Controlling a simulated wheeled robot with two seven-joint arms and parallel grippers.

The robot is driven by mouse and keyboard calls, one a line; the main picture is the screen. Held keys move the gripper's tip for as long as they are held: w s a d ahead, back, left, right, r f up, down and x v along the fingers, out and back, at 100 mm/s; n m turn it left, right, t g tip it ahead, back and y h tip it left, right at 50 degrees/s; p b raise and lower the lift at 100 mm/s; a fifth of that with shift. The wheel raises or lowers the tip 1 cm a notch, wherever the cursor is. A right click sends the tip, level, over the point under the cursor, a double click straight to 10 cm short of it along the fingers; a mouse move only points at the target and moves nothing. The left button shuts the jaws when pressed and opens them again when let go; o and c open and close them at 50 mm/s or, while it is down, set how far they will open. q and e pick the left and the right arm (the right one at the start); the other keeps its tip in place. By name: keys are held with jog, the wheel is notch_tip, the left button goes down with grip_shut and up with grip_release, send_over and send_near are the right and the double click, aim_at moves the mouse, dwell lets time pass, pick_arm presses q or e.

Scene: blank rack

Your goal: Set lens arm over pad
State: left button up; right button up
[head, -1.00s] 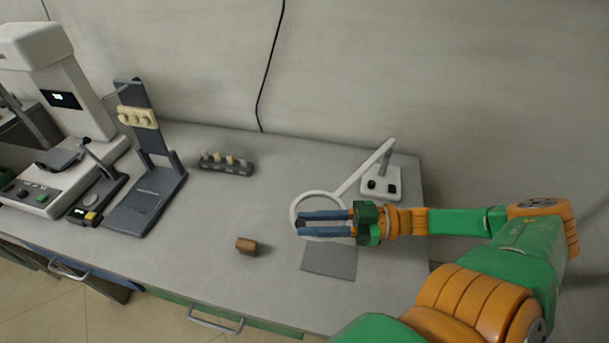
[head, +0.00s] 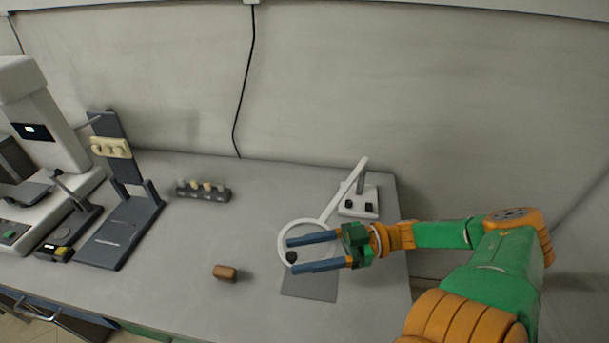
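The lens arm (head: 345,191) is a white bar running from a white base (head: 359,203) with dark knobs down to a white ring lens (head: 281,236). The ring appears above the back part of the dark grey pad (head: 310,287) on the bench. My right gripper (head: 289,255) comes in from the right, its two blue fingers spread apart. The fingers overlap the ring in the picture, with a small dark knob at the ring's near left edge between their tips. Contact with the knob is not clear. My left gripper is out of view.
A brown block (head: 225,273) lies left of the pad. A dark rack with several pale pegs (head: 203,191) stands behind it. A dark stand (head: 122,225) and a white instrument (head: 40,120) fill the left end. The bench middle is clear.

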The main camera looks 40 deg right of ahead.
jog(key=v, duration=0.7)
dwell(0.3)
